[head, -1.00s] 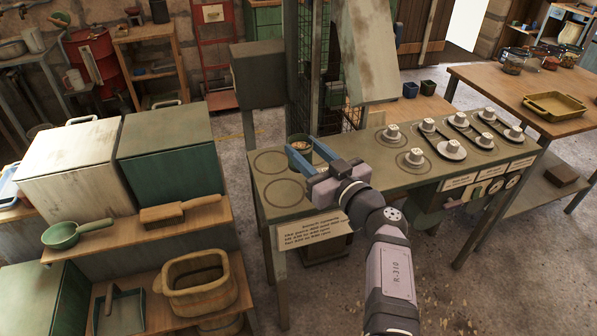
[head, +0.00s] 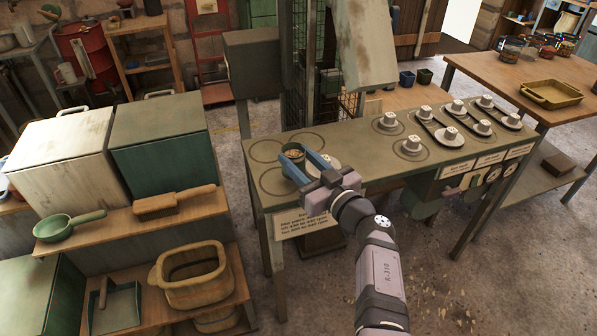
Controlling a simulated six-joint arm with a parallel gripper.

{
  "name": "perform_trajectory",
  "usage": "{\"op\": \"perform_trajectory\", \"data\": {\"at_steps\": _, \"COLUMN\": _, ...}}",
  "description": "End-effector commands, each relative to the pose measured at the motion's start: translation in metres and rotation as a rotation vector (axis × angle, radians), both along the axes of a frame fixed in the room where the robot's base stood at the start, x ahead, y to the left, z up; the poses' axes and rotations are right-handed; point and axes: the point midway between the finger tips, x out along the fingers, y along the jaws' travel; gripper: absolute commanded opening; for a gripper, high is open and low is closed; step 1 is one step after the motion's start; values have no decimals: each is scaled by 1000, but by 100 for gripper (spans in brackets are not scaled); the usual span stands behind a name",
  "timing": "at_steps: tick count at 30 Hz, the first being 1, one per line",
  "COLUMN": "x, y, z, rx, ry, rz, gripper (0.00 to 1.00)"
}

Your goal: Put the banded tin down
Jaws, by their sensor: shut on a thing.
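The banded tin (head: 293,152) is a small dark round tin with a pale, speckled content in its open top. It is upright over the left end of the green bench (head: 374,173), among several drawn circles. I cannot tell whether its base touches the bench top. My gripper (head: 300,160) has blue fingers shut on the tin from the front right. The back left circle (head: 265,151), back right circle (head: 308,140) and front left circle (head: 276,182) show bare. My gripper partly covers the front right one (head: 325,160).
A written card (head: 305,221) hangs at the bench's front edge. A grey post and sloped panel (head: 362,45) rise behind the bench.

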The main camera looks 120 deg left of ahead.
Motion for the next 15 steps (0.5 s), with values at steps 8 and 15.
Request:
{"op": "perform_trajectory", "data": {"at_steps": 8, "x": 0, "y": 0, "z": -35, "rx": -1, "ry": 1, "rz": 0, "gripper": 8}}
{"op": "perform_trajectory", "data": {"at_steps": 15, "x": 0, "y": 0, "z": -36, "rx": 1, "ry": 1, "rz": 0, "gripper": 8}}
